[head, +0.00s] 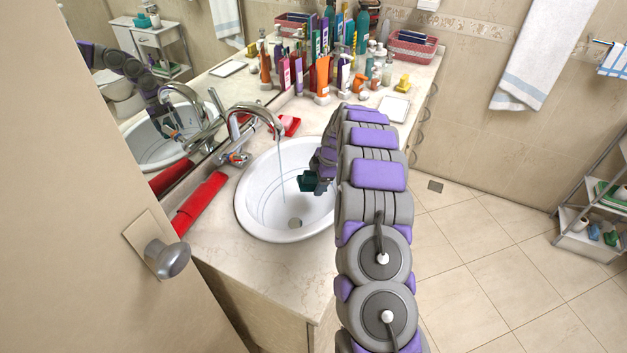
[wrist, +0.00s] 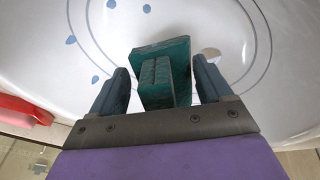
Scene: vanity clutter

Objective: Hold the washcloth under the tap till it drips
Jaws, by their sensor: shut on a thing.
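A dark teal folded washcloth (head: 307,182) is held by my gripper (head: 318,181) over the right part of the white sink basin (head: 258,211). In the wrist view the washcloth (wrist: 165,52) sits between the two fingers of my gripper (wrist: 162,78), which is shut on it. The chrome tap (head: 252,115) arches over the basin, and a thin stream of water (head: 282,160) falls from its spout. In the head view the washcloth is to the right of the stream, apart from it. Part of my gripper is hidden behind my arm.
A red soap dish (head: 287,126) stands behind the basin. Crowded bottles (head: 322,70) fill the far counter. A door with a round knob (head: 168,259) stands at front left.

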